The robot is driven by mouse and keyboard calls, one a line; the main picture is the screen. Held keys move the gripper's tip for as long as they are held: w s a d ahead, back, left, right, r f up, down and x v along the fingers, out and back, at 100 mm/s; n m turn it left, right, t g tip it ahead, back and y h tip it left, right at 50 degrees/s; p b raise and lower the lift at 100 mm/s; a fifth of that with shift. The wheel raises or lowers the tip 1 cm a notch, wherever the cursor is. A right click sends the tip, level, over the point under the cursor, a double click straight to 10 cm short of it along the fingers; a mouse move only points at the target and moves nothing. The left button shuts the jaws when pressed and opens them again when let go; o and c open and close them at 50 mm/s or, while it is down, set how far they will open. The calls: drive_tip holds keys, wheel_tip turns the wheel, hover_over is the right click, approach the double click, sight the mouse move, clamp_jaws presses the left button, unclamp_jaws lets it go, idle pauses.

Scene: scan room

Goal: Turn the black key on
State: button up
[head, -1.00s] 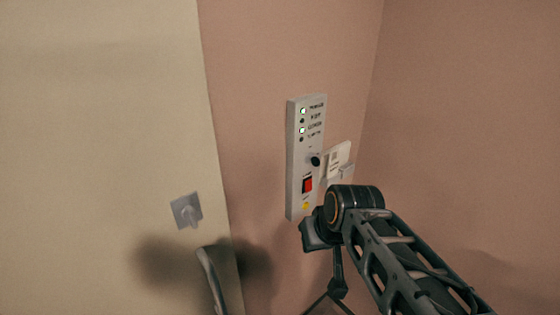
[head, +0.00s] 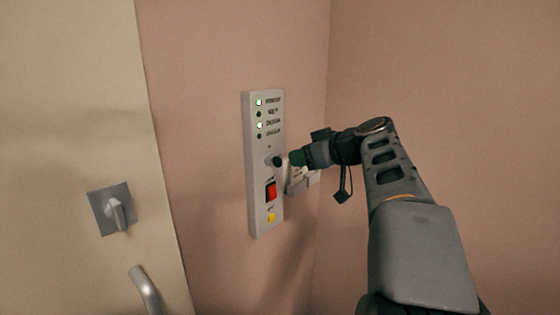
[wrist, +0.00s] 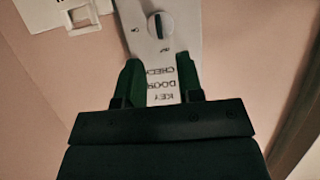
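The black key (head: 277,161) sits in a round light-coloured lock on the narrow grey panel (head: 263,215) on the pink wall. In the wrist view the key (wrist: 158,25) is a dark bar lying roughly along the panel's length, with small marks beside the lock. My gripper (head: 297,157) is just right of the key in the head view. In the wrist view my gripper (wrist: 159,66) is open and empty. Its two dark green fingers are spread over the panel, with the key beyond their tips and apart from them.
A white holder (head: 308,182) is on the wall at the right. A door with a grey latch (head: 115,210) and handle (head: 146,290) is left.

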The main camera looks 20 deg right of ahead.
sight(280, 160)
drive_tip(key=p+x, duration=0.1)
drive_tip(key=x, duration=0.7)
drive_tip(key=shift+d+f, duration=0.1)
clamp_jaws()
